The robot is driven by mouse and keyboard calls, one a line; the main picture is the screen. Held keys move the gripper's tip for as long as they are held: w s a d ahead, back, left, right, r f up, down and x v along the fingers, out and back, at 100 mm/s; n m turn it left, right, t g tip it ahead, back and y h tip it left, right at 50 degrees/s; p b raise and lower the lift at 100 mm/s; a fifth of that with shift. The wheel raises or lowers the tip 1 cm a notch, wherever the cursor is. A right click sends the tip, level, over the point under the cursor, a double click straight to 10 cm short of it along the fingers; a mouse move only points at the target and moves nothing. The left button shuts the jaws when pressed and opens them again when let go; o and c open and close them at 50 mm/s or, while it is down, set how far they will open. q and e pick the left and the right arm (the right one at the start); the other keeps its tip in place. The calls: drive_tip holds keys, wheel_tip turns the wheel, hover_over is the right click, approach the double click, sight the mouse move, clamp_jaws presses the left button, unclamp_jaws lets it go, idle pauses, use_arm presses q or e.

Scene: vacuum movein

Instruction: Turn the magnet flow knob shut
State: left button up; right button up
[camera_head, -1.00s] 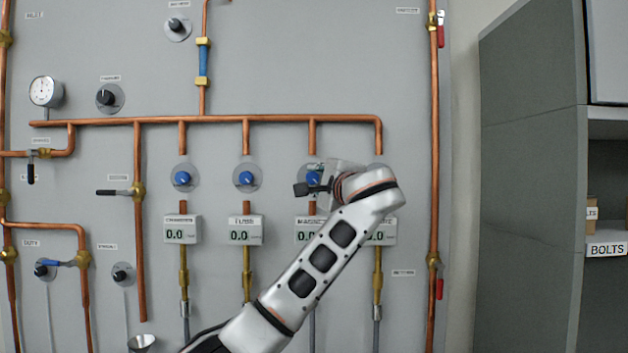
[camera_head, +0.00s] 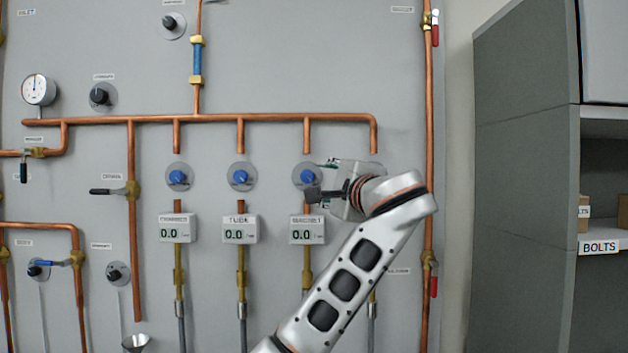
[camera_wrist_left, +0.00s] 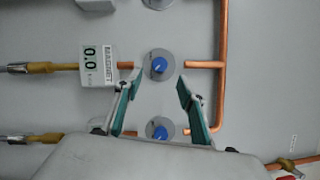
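The magnet flow knob (camera_head: 307,176) is a blue knob on a round grey plate, third in the row, above the display marked MAGNET (camera_head: 307,229), which reads 0.0. My left gripper (camera_head: 321,180) is just to the right of the knob in the head view, its fingers pointing toward the panel. In the left wrist view the magnet knob (camera_wrist_left: 159,67) shows just beyond and between the two open fingertips (camera_wrist_left: 158,82). The fingers are spread and hold nothing; contact with the knob is not visible. My right gripper is in neither view.
Two similar blue knobs, chamber (camera_head: 178,177) and tube (camera_head: 241,176), sit to the left. Another blue knob (camera_wrist_left: 159,133) lies between the finger bases in the wrist view. A copper pipe (camera_head: 250,119) runs above. Grey shelves (camera_head: 525,180) stand at right.

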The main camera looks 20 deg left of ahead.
use_arm(q)
drive_tip(key=shift+v, duration=2.2)
